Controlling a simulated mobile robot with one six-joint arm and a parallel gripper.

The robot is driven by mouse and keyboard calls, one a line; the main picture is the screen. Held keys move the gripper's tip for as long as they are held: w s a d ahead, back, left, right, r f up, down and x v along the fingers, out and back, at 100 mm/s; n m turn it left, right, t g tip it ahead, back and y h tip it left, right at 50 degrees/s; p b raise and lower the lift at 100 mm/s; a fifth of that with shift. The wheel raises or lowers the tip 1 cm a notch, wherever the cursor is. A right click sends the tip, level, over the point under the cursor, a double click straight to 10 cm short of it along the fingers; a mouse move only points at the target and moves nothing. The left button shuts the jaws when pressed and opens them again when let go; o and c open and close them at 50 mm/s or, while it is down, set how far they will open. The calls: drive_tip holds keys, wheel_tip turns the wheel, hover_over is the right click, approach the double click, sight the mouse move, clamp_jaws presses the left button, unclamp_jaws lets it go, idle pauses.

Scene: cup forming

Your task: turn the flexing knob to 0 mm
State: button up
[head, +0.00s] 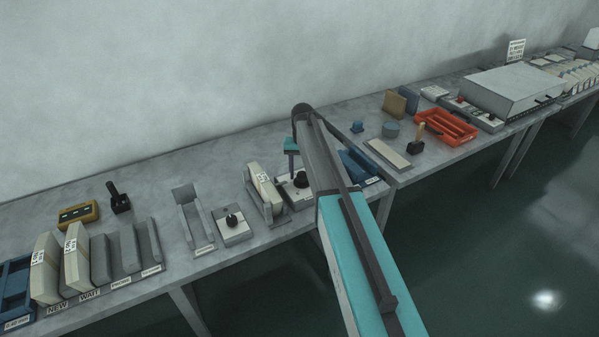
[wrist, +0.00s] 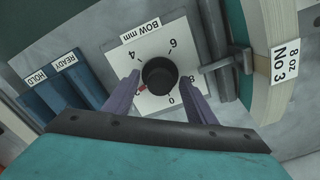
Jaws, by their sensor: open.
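The flexing knob (wrist: 160,76) is a round black knob on a white dial plate (wrist: 178,35) marked "BOW mm". The numbers 4, 6, 8 and 0 show around it. A red pointer mark at the knob's lower left points left and down, away from the 0, which is below right. In the head view the knob (head: 302,180) sits on a small panel. My gripper (wrist: 161,82) is open, with one purple finger on each side of the knob. I cannot tell whether the fingers touch it. In the head view my gripper (head: 291,162) is partly hidden by my arm.
A cream stack labelled "8 oz No 3" (wrist: 285,62) stands close on the right in the wrist view, with a grey holder beside it. Blue trays labelled READY and HOLD (wrist: 60,85) are on the left. Another panel with a black knob (head: 232,219) stands further left on the bench.

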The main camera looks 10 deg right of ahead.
drive_tip(key=c, duration=1)
drive_tip(key=shift+a, duration=0.55)
drive_tip(key=shift+c, duration=0.2)
drive_tip(key=shift+d, duration=0.4)
drive_tip(key=shift+d, duration=0.15)
